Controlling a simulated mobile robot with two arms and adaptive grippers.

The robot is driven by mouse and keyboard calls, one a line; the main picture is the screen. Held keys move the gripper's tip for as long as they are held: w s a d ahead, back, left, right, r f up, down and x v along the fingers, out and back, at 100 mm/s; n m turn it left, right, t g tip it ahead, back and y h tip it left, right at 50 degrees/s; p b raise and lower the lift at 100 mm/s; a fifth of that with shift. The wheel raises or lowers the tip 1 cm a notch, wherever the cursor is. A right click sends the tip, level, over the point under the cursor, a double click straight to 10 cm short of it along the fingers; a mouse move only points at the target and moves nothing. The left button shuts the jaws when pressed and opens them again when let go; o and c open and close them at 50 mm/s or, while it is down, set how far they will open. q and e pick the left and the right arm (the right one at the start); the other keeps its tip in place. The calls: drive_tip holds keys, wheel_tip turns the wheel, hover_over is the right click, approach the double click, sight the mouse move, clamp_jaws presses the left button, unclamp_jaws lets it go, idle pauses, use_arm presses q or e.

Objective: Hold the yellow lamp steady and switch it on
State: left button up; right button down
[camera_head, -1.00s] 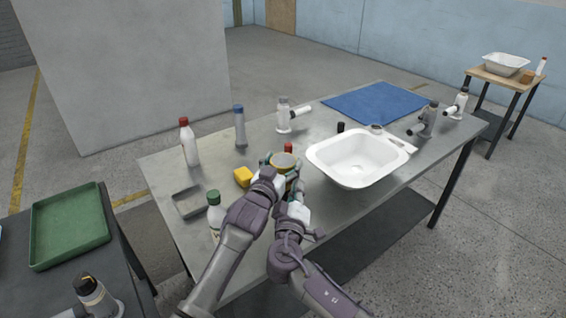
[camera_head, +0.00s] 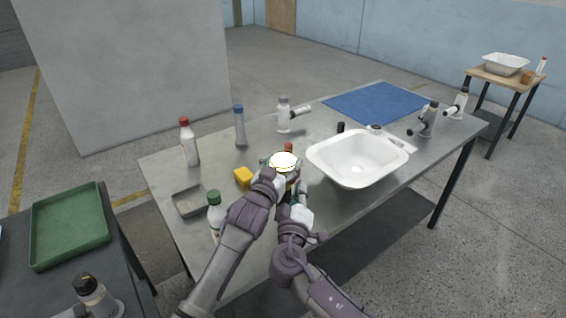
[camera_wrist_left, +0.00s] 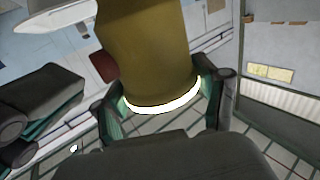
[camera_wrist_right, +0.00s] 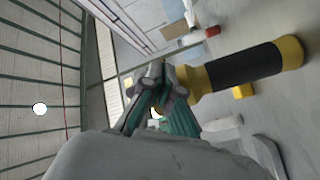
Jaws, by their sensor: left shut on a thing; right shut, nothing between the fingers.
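The yellow lamp (camera_head: 283,160) is held above the near side of the metal table, and its top face glows bright white. My left gripper (camera_wrist_left: 165,92) is shut on it, with a finger on each side of the yellow head (camera_wrist_left: 148,45); a bright rim shows there. In the right wrist view the lamp's black handle (camera_wrist_right: 247,66) and its yellow ends are visible. My right gripper (camera_wrist_right: 160,85) is shut and empty, close beside the lamp's yellow head end. Whether its fingertips touch the lamp is unclear. The switch is not distinguishable.
A white basin (camera_head: 357,178) stands right of the lamp. A yellow block (camera_head: 243,177), a grey tray (camera_head: 190,201) and a green-capped bottle (camera_head: 215,214) lie or stand to the left. Other bottles stand behind. A blue mat (camera_head: 376,102) covers the far right.

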drive_tip(key=shift+s+d, duration=0.9)
drive_tip(key=shift+s, duration=0.3)
drive_tip(key=shift+s+d, duration=0.85)
drive_tip(key=shift+s, duration=0.3)
use_arm(q)
drive_tip(key=o, duration=1.3)
